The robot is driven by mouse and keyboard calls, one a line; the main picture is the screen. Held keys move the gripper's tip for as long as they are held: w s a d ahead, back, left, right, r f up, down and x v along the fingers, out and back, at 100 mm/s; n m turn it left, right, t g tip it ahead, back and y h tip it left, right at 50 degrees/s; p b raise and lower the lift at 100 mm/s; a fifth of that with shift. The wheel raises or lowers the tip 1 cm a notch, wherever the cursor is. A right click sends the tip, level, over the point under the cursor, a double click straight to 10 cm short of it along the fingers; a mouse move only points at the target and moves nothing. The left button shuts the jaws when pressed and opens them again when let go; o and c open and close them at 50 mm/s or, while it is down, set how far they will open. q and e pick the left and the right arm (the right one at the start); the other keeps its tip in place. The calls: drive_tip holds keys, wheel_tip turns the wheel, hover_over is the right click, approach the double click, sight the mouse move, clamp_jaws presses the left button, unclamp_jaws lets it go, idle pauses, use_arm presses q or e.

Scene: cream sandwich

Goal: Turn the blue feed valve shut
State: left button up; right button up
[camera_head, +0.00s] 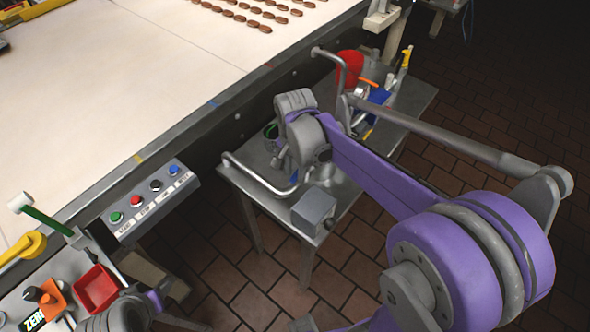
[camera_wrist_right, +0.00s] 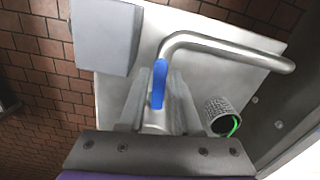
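The blue feed valve handle (camera_wrist_right: 159,84) shows in the right wrist view as a narrow blue lever beside a bent grey pipe (camera_wrist_right: 225,42). My right gripper (camera_wrist_right: 158,92) is over it, with one finger on each side of the lever and narrow gaps visible, so it looks open around it.
The pipe is on a grey metal side table (camera_head: 405,100) with a grey box (camera_head: 314,210), a dark mesh cup (camera_wrist_right: 221,115) and a red bucket (camera_head: 349,70). The conveyor (camera_head: 150,70) and button panel (camera_head: 150,202) are to the left. Brick floor lies right.

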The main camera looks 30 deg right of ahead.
clamp_jaws()
drive_tip(key=shift+s+n, duration=0.1)
drive_tip(key=shift+n, duration=0.2)
drive_tip(key=s+d+n+b, duration=0.1)
drive_tip(key=d+n, duration=0.5)
drive_tip(key=n, duration=0.9)
drive_tip(key=shift+s+n+b, duration=0.4)
drive_tip(key=shift+d, duration=0.1)
idle(0.3)
drive_tip(key=shift+o, duration=2)
unclamp_jaws()
